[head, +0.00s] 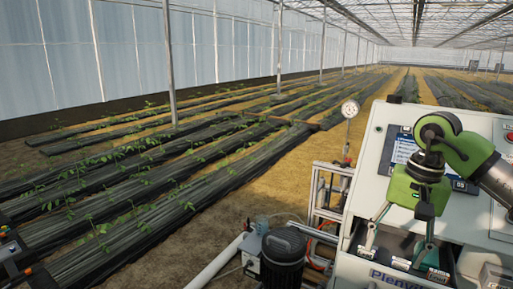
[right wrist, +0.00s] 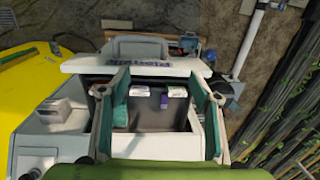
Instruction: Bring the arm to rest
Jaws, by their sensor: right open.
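My right arm comes in from the right in the head view. Its green right gripper (head: 400,250) points down over an open compartment of the white skid cabinet (head: 372,150). Its two fingers are spread apart with nothing between them. In the right wrist view the fingers (right wrist: 160,82) stand on either side of the dark compartment, where small white-labelled items (right wrist: 176,92) and a purple one (right wrist: 163,101) show. Whether the fingertips touch anything there is unclear. My left gripper is not in view.
A round gauge (head: 350,108) stands on a post left of the cabinet. A dark motor or pump (head: 283,248) and a white pipe (head: 217,262) are low in front. Plant rows under dark film (head: 150,180) fill the left. A yellow surface (right wrist: 40,85) lies left in the wrist view.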

